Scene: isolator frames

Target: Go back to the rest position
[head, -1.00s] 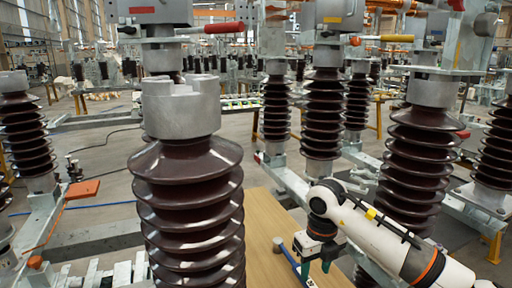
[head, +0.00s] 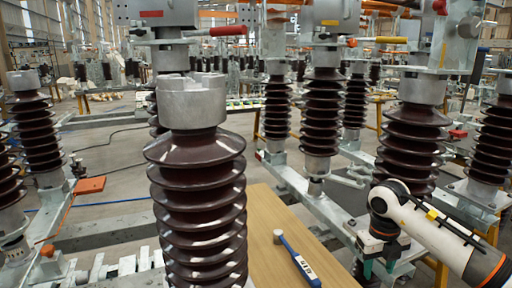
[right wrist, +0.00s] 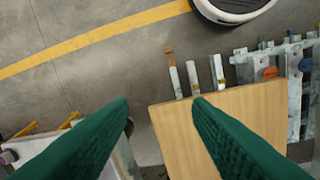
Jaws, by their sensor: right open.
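My right gripper (head: 376,268) is at the lower right of the head view, at the end of my white arm, to the right of the wooden board. In the right wrist view its two green fingers (right wrist: 160,115) stand wide apart with nothing between them. A blue-handled tool with a pale head (head: 296,258) lies on the board in the head view, left of the gripper and apart from it. My left gripper does not show in either view.
A large brown ribbed insulator (head: 201,200) with a grey metal cap stands close in front. Another insulator (head: 411,150) stands behind my right arm. The wooden board (head: 263,215) also shows in the right wrist view (right wrist: 225,130). Grey steel beams (head: 300,190) run across the floor.

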